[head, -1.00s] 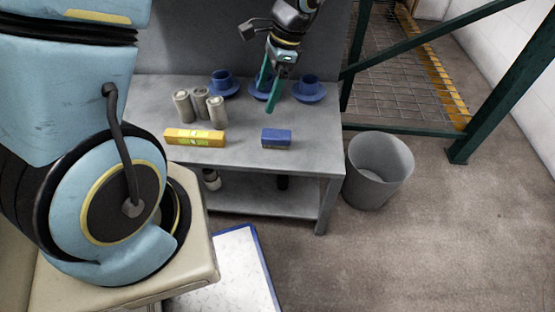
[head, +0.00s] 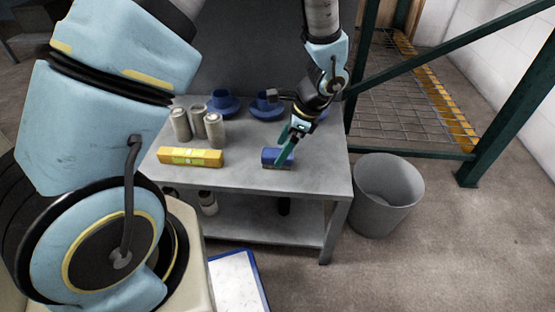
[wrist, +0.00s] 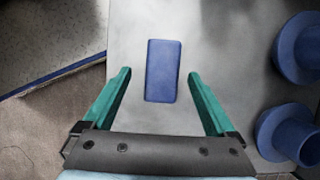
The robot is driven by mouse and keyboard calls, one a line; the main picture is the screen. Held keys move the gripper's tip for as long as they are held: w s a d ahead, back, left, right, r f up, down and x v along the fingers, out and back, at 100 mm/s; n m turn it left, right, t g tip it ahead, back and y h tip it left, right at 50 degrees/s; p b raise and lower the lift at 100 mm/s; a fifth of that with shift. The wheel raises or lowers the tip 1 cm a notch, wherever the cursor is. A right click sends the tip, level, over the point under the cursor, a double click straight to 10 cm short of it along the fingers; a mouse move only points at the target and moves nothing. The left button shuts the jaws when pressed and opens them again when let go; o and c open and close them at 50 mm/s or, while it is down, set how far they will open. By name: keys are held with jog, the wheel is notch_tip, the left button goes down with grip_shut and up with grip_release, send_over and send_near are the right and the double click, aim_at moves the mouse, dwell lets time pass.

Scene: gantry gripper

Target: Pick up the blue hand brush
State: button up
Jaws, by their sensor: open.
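The blue hand brush (head: 271,158) is a small blue block lying on the grey table (head: 240,181), near its front edge. My gripper (head: 289,150) is over it in the head view, its green fingers partly covering the brush. In the wrist view the brush (wrist: 162,70) lies lengthwise, ahead of and between the two open fingers (wrist: 160,80), with space on both sides. The fingers are apart and hold nothing. The exact height of the fingertips above the table is hard to tell.
A yellow level (head: 190,157) lies left of the brush, with several beige cylinders (head: 215,130) behind it. Blue cups on saucers (head: 223,104) stand along the back, one partly hidden by my arm. A grey bin (head: 387,195) stands right of the table.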

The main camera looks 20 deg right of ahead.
aim_at(279, 153)
jog(key=x, duration=0.3)
jog(key=shift+w+f+b, duration=0.15)
jog(key=shift+f+b, duration=0.2)
jog(key=shift+c, duration=0.3)
grip_shut()
jog(key=shift+r, duration=0.1)
notch_tip(279, 153, up, 10)
jog(key=p, duration=0.2)
jog(key=shift+p, duration=0.3)
